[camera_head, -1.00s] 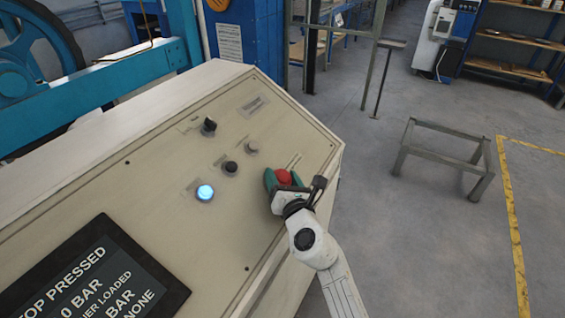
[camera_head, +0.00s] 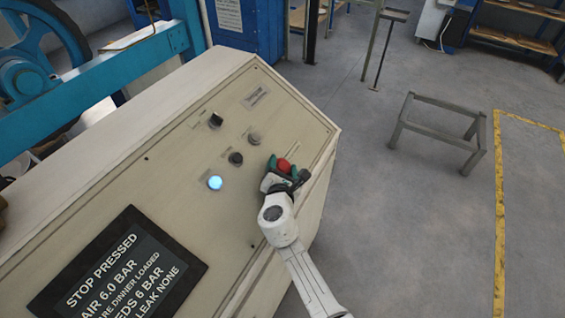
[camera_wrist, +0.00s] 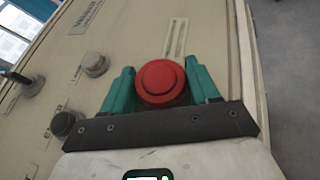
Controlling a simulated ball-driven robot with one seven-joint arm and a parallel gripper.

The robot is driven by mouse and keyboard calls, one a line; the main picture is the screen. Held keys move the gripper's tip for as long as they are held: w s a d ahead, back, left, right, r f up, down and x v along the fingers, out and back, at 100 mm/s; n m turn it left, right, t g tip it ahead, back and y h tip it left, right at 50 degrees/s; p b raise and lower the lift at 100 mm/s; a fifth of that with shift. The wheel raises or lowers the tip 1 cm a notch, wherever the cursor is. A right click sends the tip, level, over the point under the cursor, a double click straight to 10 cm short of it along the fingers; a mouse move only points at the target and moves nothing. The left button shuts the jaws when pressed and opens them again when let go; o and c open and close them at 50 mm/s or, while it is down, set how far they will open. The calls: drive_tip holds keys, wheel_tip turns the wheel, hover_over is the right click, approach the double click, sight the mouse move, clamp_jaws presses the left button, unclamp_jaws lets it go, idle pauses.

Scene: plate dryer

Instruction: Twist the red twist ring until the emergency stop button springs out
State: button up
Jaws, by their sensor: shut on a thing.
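The red emergency stop button with its red twist ring (camera_wrist: 161,82) stands on the sloped beige control panel (camera_head: 180,190). It also shows in the head view as a red cap (camera_head: 284,165). My gripper (camera_wrist: 162,88) has its two green fingers on either side of the red ring, shut on it. The black palm bar hides the ring's near lower edge. The display (camera_head: 115,270) reads STOP PRESSED on its top line.
A glowing blue-white button (camera_head: 215,183), a black knob (camera_head: 235,158), a grey knob (camera_head: 254,138) and a black selector (camera_head: 215,121) stand left of my gripper on the panel. A low metal frame (camera_head: 440,125) stands on the open floor at right.

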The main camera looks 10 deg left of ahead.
drive_tip(key=shift+f, duration=0.1)
idle(0.3)
drive_tip(key=o, duration=1)
drive_tip(key=shift+s, duration=0.1)
drive_tip(key=v, duration=1)
drive_tip(key=shift+s+a+p, duration=0.1)
drive_tip(key=shift+s+p, duration=0.15)
drive_tip(key=shift+p, duration=0.05)
